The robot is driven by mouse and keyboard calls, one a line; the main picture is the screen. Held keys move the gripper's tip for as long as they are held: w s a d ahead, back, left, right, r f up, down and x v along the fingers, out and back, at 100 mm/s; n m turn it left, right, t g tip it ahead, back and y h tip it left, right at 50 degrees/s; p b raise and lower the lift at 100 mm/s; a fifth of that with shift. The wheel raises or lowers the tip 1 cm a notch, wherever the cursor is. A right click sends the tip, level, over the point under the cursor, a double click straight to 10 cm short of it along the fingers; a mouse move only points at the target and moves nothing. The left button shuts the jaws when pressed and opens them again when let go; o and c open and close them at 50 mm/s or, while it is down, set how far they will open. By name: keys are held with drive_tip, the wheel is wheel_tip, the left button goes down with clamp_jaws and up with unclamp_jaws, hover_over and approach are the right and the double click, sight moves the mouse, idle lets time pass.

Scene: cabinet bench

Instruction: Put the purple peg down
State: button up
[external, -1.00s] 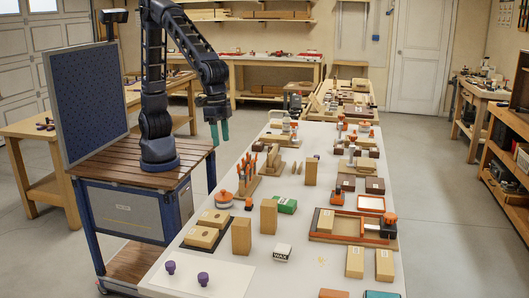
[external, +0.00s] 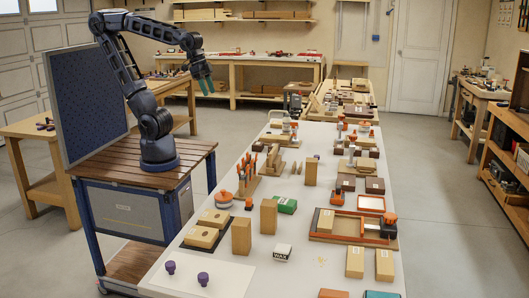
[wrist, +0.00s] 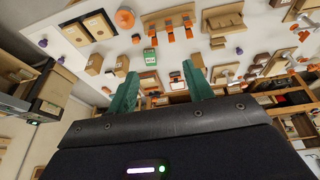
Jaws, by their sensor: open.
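Two purple pegs stand on a white board (external: 225,277) at the near left end of the bench, a left one (external: 170,267) and a right one (external: 203,279). A purple peg also shows at the upper left of the wrist view (wrist: 42,43). My gripper (external: 207,85), with green fingers, is raised high, well apart from the pegs and the bench top. In the wrist view my gripper (wrist: 160,78) has its fingers spread wide with nothing between them.
The bench top (external: 300,225) is crowded with wooden blocks (external: 241,236), a green box (external: 286,205), a WAX box (external: 282,252) and an orange-rimmed tray (external: 340,238). The white board has bare room around the pegs.

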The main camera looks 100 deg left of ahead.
drive_tip(key=s+a+f, duration=0.1)
drive_tip(key=s+a, duration=0.2)
drive_tip(key=s, duration=0.2)
drive_tip(key=shift+s+a+f+t+y, duration=0.15)
drive_tip(key=shift+s+a+t+y, duration=0.1)
drive_tip(key=shift+t+y, duration=0.05)
idle(1.9)
drive_tip(key=o, duration=0.5)
drive_tip(key=shift+w, duration=0.15)
